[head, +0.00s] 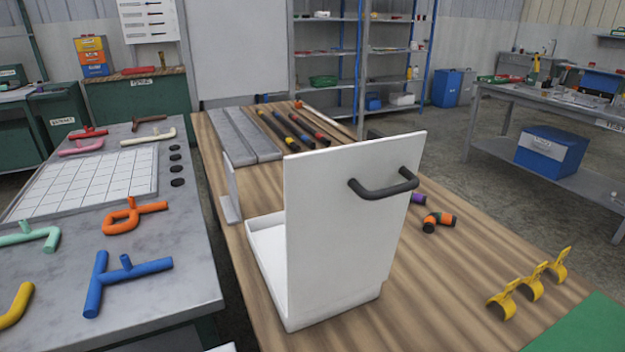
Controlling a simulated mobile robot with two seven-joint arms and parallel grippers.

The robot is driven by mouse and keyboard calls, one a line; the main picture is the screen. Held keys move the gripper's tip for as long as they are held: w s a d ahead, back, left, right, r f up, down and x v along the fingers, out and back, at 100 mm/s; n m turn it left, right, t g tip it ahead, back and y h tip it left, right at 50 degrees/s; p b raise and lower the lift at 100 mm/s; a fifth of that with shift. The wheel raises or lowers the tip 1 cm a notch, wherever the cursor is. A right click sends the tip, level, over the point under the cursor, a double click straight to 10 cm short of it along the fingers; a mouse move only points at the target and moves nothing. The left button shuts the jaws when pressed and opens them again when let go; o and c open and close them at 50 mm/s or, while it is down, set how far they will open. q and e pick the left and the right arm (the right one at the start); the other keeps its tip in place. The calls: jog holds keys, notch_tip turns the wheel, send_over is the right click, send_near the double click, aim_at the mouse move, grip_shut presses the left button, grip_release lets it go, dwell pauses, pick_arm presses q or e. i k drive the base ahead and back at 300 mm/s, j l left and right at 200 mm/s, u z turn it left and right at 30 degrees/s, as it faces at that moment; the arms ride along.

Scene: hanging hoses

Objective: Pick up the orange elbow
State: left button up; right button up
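A short bent tube that looks like the orange elbow (446,218) lies on the wooden table (440,285), right of the white upright panel. Another orange item, a looped tube (121,221), lies on the grey table at the left. Neither of my grippers shows in the head view.
The white panel (340,215) with a black handle (383,187) stands mid-table on a white tray-like base. Three yellow clips (532,288) and a green mat (587,328) are at the front right. Dark banded hoses (288,128) lie behind. Bare wood surrounds the elbow's front.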

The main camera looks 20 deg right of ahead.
aim_at(431, 221)
jog(key=i+l+u, duration=0.1)
jog(key=l+u, duration=1.35)
jog(key=k+l+u, duration=0.15)
jog(key=l+u, duration=0.35)
jog(key=k+l+u, duration=0.2)
jog(key=l+u, duration=0.25)
jog(key=k+l+u, duration=0.35)
jog(key=l, duration=0.2)
jog(key=k+l+u, duration=0.2)
jog(key=l+u, duration=0.15)
jog(key=l, duration=0.15)
jog(key=k+l+u, duration=0.65)
jog(key=k+l, duration=0.3)
jog(key=l, duration=0.15)
